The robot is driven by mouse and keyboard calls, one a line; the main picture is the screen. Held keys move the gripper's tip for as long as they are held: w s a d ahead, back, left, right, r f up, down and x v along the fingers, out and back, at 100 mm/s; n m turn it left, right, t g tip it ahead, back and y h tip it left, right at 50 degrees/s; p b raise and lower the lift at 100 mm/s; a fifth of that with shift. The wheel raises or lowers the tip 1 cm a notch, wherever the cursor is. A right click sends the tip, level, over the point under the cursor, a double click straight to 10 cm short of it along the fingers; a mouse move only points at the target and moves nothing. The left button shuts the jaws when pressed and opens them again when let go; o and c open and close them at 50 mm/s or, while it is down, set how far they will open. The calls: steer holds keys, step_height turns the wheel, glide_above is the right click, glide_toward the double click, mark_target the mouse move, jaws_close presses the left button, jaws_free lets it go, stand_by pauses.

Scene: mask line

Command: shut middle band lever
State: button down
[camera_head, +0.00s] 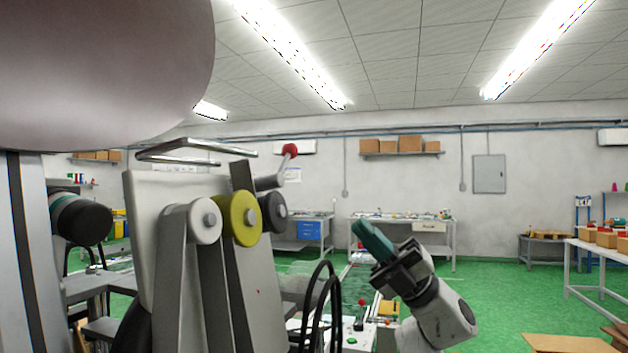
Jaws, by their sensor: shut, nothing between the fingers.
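A lever with a red ball knob (290,150) stands out from the upper right of a pale machine (145,215). Its grey arm (268,182) slants up to the right. I cannot tell whether this is the middle band's lever or whether it is open or shut. Beside it are a white roller (204,221), a yellow roller (240,219) and a dark roller (274,212), with grey bands running down. My gripper (362,236), with teal fingers, is right of and below the knob in the picture. It is shut and empty, apart from the lever.
A large rounded pinkish-grey shape (90,70) fills the upper left and hides what is behind. Black cables (325,300) loop between the machine and my arm. A small red knob (362,302) stands low in the middle. Workbenches (400,228) line the back; green floor (510,300) is open at right.

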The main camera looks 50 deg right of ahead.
steer(key=p+x, duration=0.4)
steer(key=x, duration=1)
steer(key=shift+n+g+y, duration=0.3)
steer(key=shift+n, duration=0.1)
step_height(320, 180, up, 6)
steer(key=n+g+y+b, duration=0.1)
steer(key=n+g+y, duration=0.1)
steer(key=n+g, duration=1.3)
glide_above(281, 166)
steer(key=d, duration=0.2)
steer(key=shift+s+a+r, duration=0.1)
steer(key=shift+s+a, duration=0.15)
steer(key=shift+s, duration=0.05)
steer(key=shift+a, duration=0.1)
